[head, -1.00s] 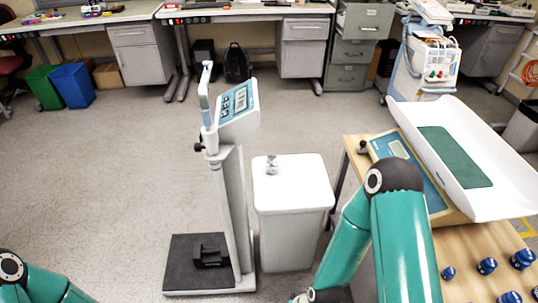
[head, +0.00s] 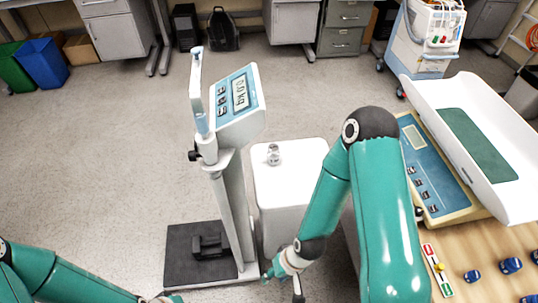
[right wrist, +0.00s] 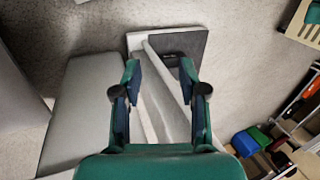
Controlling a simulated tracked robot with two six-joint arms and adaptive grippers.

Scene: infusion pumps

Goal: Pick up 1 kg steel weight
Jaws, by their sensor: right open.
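A small shiny steel weight (head: 273,155) stands on top of the white cabinet (head: 315,152) in the head view; I take it for the 1 kg weight. My right gripper (head: 283,281) is low in front of the cabinet, below and apart from the weight. Its two fingers stand apart and hold nothing in the right wrist view (right wrist: 158,78). The steel weight does not show in the right wrist view. My left arm (head: 60,283) runs along the bottom left; its hand is mostly cut off by the lower edge.
A column scale with a display (head: 238,93) stands left of the cabinet, a dark block (head: 210,245) on its black platform (head: 180,262). At right, a wooden table (head: 455,245) holds a baby scale (head: 480,150) and several blue weights (head: 511,265). Open floor lies at left.

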